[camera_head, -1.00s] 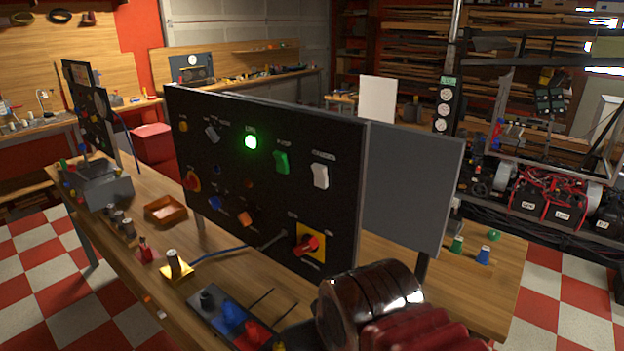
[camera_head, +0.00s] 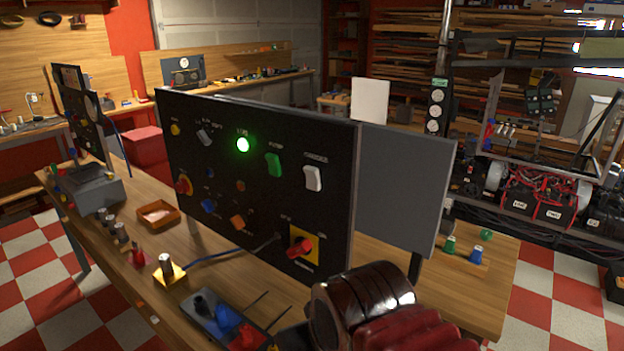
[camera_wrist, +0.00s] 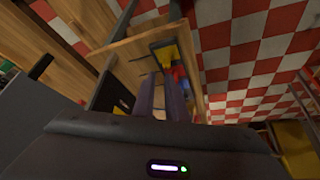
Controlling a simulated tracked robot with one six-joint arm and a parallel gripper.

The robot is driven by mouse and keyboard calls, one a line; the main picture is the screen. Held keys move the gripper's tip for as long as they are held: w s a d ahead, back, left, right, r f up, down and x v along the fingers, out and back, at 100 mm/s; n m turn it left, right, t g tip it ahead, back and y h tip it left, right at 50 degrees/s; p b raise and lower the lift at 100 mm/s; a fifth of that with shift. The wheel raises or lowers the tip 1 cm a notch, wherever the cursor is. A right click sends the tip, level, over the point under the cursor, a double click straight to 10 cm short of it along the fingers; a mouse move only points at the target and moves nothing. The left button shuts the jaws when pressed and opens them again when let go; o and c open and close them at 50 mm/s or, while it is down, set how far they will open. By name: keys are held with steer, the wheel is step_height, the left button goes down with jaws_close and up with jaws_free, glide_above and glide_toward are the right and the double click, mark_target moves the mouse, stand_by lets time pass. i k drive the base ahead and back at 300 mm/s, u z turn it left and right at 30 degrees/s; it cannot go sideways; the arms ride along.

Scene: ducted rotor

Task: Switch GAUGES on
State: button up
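A black control panel (camera_head: 215,178) stands upright on the wooden table in the head view. At its upper right is a white rocker switch (camera_head: 313,178), under a small label that seems to read GAUGES. I cannot tell its on or off position. A green rocker (camera_head: 274,165) sits to its left, and a green lamp (camera_head: 243,145) glows further left. My dark red arm is at the lower right, in front of the panel and below the white switch. In the wrist view my gripper (camera_wrist: 160,92) shows two fingers with a narrow gap and nothing visible between them. It is apart from the switch.
A red rotary switch on a yellow plate (camera_head: 318,247) is low on the panel, near my arm. A tray with coloured parts (camera_head: 205,323), an orange tray (camera_head: 174,217) and several small pegs stand on the table. A grey board (camera_head: 405,190) stands right of the panel.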

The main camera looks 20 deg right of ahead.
mark_target(313, 181)
steer(key=u, duration=0.4)
steer(key=k, duration=0.55)
steer(key=u, duration=1)
steer(key=k, duration=0.85)
steer(key=u, duration=0.25)
steer(key=i, duration=1.05)
steer(key=u, duration=0.2)
